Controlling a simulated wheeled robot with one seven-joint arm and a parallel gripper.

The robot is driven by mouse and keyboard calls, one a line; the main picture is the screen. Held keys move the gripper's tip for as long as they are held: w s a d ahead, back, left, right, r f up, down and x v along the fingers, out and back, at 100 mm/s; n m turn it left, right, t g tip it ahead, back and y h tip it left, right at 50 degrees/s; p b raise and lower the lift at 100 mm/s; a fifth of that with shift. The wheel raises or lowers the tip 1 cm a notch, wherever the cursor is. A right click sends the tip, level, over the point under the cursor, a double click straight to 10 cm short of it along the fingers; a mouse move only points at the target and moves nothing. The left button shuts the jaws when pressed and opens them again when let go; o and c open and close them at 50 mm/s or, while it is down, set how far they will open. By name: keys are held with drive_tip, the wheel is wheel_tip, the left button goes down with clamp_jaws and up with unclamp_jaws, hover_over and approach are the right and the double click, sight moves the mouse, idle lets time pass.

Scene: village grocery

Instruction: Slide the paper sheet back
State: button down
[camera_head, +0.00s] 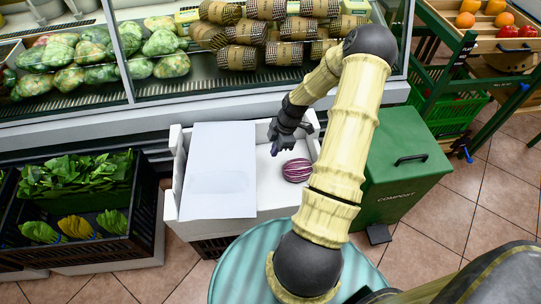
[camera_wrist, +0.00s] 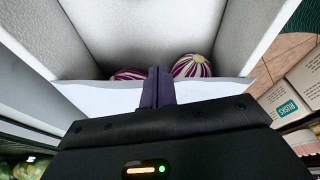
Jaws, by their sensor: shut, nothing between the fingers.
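The white paper sheet (camera_head: 218,175) lies across the left part of a white crate (camera_head: 174,205), covering what is under it. In the wrist view the sheet (camera_wrist: 105,98) is a pale band behind my fingers. A purple-and-white striped vegetable (camera_head: 297,170) lies in the uncovered right part of the crate. The wrist view shows one such vegetable (camera_wrist: 192,67) and part of another (camera_wrist: 128,75) beyond the sheet's edge. My gripper (camera_head: 274,152) is shut and empty, just right of the sheet's right edge. I cannot tell whether the fingertips touch the sheet.
A green compost bin (camera_head: 400,185) stands right of the crate. A black crate of greens (camera_head: 145,205) stands at left. The glass-fronted display counter (camera_head: 150,108) runs behind. A round teal surface (camera_head: 230,270) is in front. Boxes of rusks (camera_wrist: 290,110) show in the wrist view.

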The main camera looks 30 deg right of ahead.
drive_tip(key=shift+v, duration=2)
drive_tip(key=shift+s, duration=0.1)
drive_tip(key=s+a+r+m+t+h, duration=0.1)
drive_tip(key=s+a+r+m+h, duration=0.1)
drive_tip(key=s+a+r+m, duration=0.6)
drive_tip(key=s+a+r+m+t+h, duration=0.1)
drive_tip(key=s+a+r+m, duration=0.1)
drive_tip(key=a+r+m, duration=0.75)
drive_tip(key=a+r+n+p, duration=0.1)
drive_tip(key=a+r+p, duration=0.1)
drive_tip(key=r+p, duration=0.9)
drive_tip(key=a+r+n+p, duration=0.1)
drive_tip(key=r+p, duration=1)
drive_tip(key=r, duration=0.2)
drive_tip(key=shift+a+p, duration=0.35)
drive_tip(key=shift+p, duration=0.05)
drive_tip(key=shift+r+n, duration=0.1)
drive_tip(key=shift+n, duration=0.15)
drive_tip(key=shift+d, duration=0.1)
